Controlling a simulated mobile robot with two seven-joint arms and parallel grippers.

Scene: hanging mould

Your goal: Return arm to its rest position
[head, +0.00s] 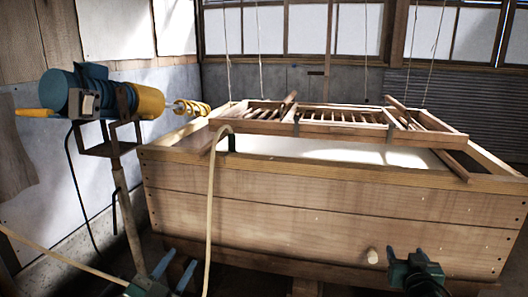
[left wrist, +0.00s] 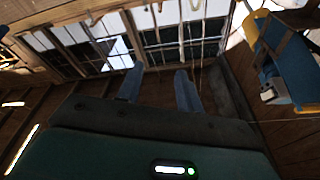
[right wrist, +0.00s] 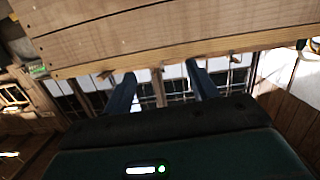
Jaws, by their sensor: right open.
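The hanging mould (head: 345,130), a wooden frame with slats and bars, lies over the top of a large wooden vat (head: 330,215), with strings rising from it. My left gripper (head: 178,264) is low in front of the vat's left end. Its two blue fingers stand apart with nothing between them in the left wrist view (left wrist: 160,84). My right gripper (head: 405,256) is low in front of the vat's right half. Its fingers also stand apart and empty in the right wrist view (right wrist: 161,78). Neither gripper touches the mould.
A blue and yellow motor mixer (head: 110,97) with a coiled tip stands on a post left of the vat. A pale hose (head: 211,190) hangs over the vat's front wall. Whitish liquid shows inside the vat.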

